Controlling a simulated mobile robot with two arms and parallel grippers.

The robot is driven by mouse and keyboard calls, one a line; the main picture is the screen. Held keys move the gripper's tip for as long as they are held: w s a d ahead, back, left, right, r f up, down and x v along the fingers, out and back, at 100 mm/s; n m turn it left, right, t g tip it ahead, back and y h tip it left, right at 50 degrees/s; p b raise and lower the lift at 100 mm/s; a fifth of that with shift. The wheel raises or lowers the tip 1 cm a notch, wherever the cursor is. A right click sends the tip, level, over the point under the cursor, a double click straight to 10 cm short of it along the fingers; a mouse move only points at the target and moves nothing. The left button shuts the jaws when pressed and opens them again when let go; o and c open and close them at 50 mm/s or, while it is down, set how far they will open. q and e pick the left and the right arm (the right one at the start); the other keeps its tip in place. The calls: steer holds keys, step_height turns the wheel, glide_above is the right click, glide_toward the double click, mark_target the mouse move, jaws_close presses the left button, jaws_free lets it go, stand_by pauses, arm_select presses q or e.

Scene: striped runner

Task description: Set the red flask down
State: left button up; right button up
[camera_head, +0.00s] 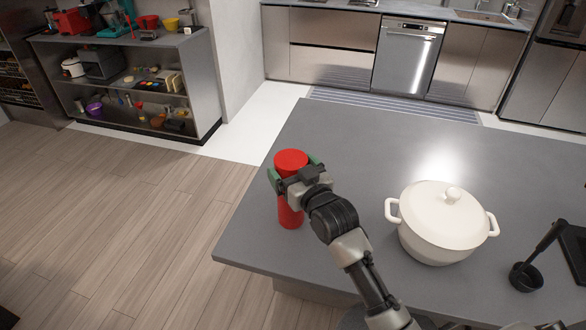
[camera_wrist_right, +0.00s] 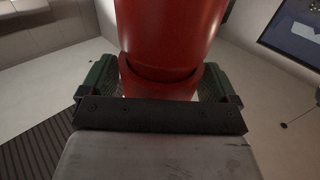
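The red flask (camera_head: 290,162) is upright at the left part of the grey counter (camera_head: 350,135). My right gripper (camera_head: 291,176) has its green-padded fingers on either side of the flask's upper part. In the right wrist view the red flask (camera_wrist_right: 172,35) stands between the two green fingers of the right gripper (camera_wrist_right: 160,85), which look closed against it. The flask's lower end shows against the counter near its left edge; I cannot tell whether it touches the surface. My left gripper is not in view.
A white lidded pot (camera_head: 445,218) stands on the counter to the right of my arm. A black ladle (camera_head: 527,275) lies further right, beside a dark board (camera_head: 577,250). The counter behind the flask is clear. A crowded shelf (camera_head: 130,85) stands at the back left.

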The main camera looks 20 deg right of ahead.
steer(key=shift+o, duration=0.6)
steer(key=shift+r, duration=0.2)
steer(key=s+d+b, duration=0.2)
steer(key=s, duration=1)
steer(key=shift+d, duration=0.15)
steer(key=shift+f, duration=0.15)
